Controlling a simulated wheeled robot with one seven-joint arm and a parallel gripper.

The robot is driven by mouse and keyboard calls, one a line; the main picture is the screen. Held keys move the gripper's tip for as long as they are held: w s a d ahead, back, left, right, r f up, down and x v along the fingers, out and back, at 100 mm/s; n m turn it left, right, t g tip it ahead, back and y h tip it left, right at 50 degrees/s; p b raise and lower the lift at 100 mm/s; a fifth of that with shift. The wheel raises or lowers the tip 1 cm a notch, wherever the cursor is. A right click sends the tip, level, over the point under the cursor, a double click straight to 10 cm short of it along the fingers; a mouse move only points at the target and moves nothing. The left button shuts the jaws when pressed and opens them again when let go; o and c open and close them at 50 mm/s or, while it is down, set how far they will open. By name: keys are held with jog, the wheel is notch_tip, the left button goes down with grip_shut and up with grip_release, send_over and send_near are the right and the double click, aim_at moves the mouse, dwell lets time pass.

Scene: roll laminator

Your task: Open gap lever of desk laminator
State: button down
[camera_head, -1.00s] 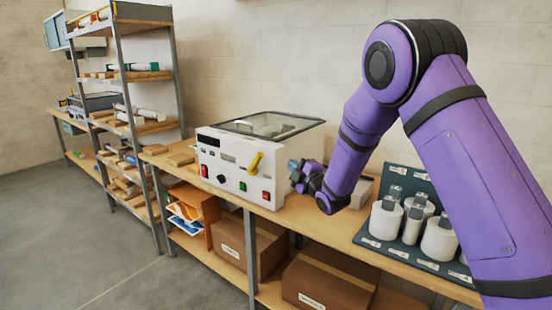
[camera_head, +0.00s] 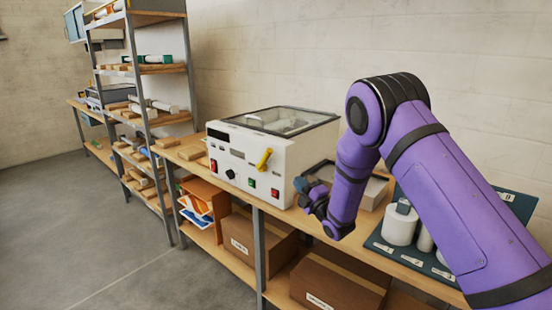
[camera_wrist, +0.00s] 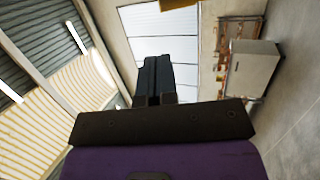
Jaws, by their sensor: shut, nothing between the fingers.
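The desk laminator (camera_head: 240,168) is a white box with a glass-topped lid, standing on the wooden bench in the head view. Its yellow lever (camera_head: 264,159) is on the right of the front panel, tilted with its upper end to the right. My gripper (camera_head: 303,186) is just right of the laminator's front right corner, apart from the lever. In the wrist view the dark fingers (camera_wrist: 154,80) are together with nothing between them. The laminator and lever do not show clearly in the wrist view.
A grey tray (camera_head: 375,190) lies behind my forearm. A dark board with white rolls (camera_head: 399,226) stands to the right. A rack with rolls and wood blocks (camera_head: 155,69) stands left. The floor (camera_head: 130,270) in front is clear.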

aim_at(271, 153)
jog(key=x, duration=1.3)
jog(key=shift+w+a+r, duration=0.15)
jog(key=shift+w+a, duration=0.1)
jog(key=shift+r, duration=0.15)
